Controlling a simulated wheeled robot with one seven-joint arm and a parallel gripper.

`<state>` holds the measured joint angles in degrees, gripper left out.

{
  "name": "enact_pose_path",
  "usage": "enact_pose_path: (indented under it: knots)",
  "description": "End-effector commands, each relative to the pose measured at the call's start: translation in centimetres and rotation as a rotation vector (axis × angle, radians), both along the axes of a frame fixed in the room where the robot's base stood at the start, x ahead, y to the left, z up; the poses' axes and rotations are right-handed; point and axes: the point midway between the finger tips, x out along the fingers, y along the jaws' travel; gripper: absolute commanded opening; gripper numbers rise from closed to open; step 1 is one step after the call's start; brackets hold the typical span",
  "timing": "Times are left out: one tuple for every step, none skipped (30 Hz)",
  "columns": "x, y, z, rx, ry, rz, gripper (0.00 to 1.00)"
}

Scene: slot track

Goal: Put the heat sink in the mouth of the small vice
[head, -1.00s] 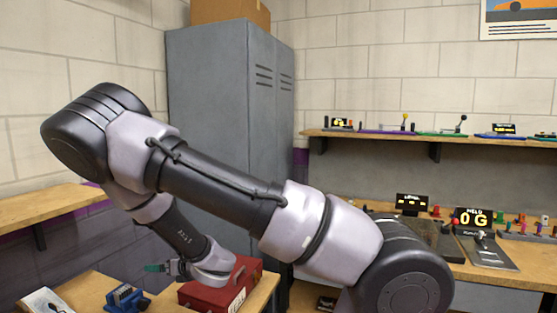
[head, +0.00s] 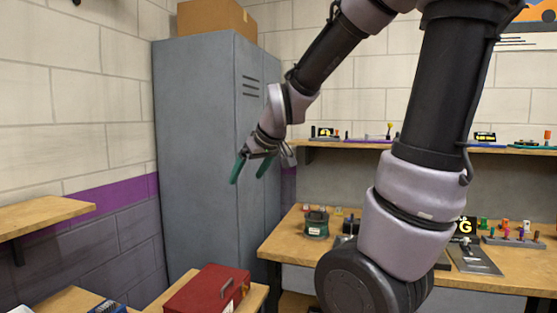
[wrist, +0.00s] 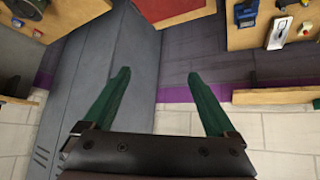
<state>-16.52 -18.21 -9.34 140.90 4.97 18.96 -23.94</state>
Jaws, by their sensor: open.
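My gripper (head: 251,171) is raised in front of the grey locker, with its two green fingers apart and nothing between them. The wrist view shows the same open, empty fingers (wrist: 158,78). A blue object (head: 107,307), probably the small vice, is cut off by the bottom edge of the head view. It also shows on the wooden bench in the wrist view (wrist: 243,13), well away from the fingers. Its mouth cannot be made out. I cannot pick out the heat sink in either view.
A red toolbox (head: 208,290) sits on the low bench beside the blue object. A tall grey locker (head: 205,150) stands behind my gripper. The right workbench (head: 280,238) holds a dark green round device (head: 316,224) and several small items. A wooden shelf (head: 40,216) juts from the left wall.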

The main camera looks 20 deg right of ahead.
Motion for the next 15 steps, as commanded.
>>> enact_pose_path:
  knots:
    - [-2.2,-0.9,1.7,0.070,0.018,-0.080,0.91]
    - [-3.4,-1.3,2.4,0.109,0.037,-0.125,0.91]
    - [-5.1,-1.6,3.1,0.158,0.061,-0.184,0.91]
    - [-6.3,-1.8,3.6,0.192,0.077,-0.227,0.91]
    - [-7.5,-2.0,4.1,0.224,0.094,-0.268,0.91]
    - [-8.9,-2.2,4.5,0.260,0.113,-0.317,0.91]
    - [-9.9,-2.3,4.8,0.284,0.126,-0.352,0.91]
    - [-10.8,-2.3,5.1,0.307,0.138,-0.383,0.91]
    - [-11.8,-2.3,5.3,0.332,0.152,-0.420,0.91]
    - [-12.5,-2.3,5.4,0.347,0.161,-0.442,0.91]
    - [-13.0,-2.3,5.5,0.360,0.169,-0.462,0.91]
    - [-13.6,-2.3,5.6,0.372,0.177,-0.483,0.91]
    - [-13.9,-2.3,5.6,0.380,0.182,-0.495,0.91]
    - [-14.2,-2.3,5.6,0.385,0.185,-0.503,0.91]
    - [-14.4,-2.2,5.6,0.390,0.190,-0.510,0.91]
